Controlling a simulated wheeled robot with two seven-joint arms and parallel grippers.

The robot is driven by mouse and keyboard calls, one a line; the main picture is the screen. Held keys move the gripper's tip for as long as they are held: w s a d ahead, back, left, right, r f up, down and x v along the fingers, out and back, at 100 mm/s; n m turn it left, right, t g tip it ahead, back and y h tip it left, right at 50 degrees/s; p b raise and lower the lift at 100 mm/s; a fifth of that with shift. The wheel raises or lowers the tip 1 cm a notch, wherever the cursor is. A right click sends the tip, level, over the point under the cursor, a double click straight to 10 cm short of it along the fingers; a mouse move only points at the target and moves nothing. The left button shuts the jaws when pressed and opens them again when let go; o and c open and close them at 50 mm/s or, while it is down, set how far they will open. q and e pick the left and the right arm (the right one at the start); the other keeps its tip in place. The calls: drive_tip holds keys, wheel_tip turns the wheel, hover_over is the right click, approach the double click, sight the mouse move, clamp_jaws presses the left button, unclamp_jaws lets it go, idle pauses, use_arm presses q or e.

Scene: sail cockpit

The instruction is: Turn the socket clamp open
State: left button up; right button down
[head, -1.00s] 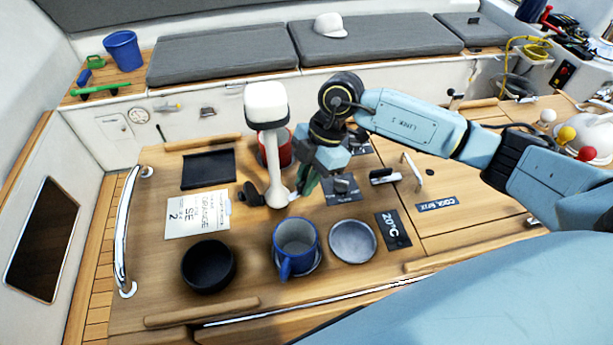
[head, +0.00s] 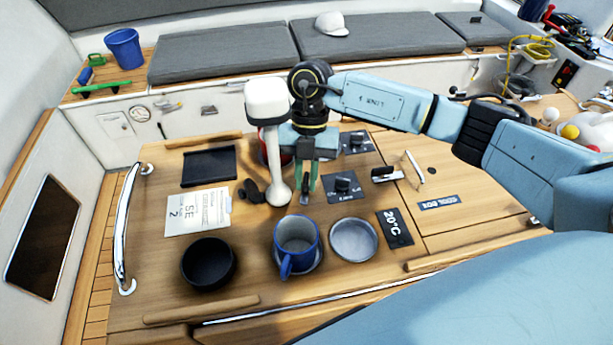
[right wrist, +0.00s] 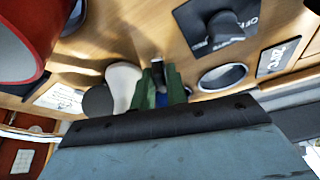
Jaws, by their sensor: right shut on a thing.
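A white post with a box-shaped head (head: 268,105) stands upright on the wooden table. Its foot (head: 277,190) also shows as a pale rounded shape in the right wrist view (right wrist: 122,82). My right gripper (head: 305,188), with green fingers, points down just right of the foot. It is shut on a small dark lever (head: 305,200), seemingly the socket clamp's, which also shows between the fingers in the right wrist view (right wrist: 157,72). The fingers hide most of it, and I cannot tell how far it is turned. My left gripper is not in view.
A knob panel (head: 337,195) lies right of the gripper, with another panel (head: 350,151) behind. A blue mug (head: 297,237), grey dish (head: 353,240) and black bowl (head: 208,264) stand in front. A red container (right wrist: 25,40) is close in the right wrist view.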

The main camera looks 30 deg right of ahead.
drive_tip(key=shift+w+n, duration=0.1)
drive_tip(key=shift+n, duration=0.4)
drive_tip(key=c, duration=1.5)
unclamp_jaws()
drive_tip(key=v, duration=0.6)
drive_tip(key=b+v, duration=0.1)
drive_tip(key=v, duration=0.6)
drive_tip(key=shift+w+a+r, duration=0.1)
drive_tip(key=shift+a+r, duration=0.1)
drive_tip(key=shift+r, duration=0.05)
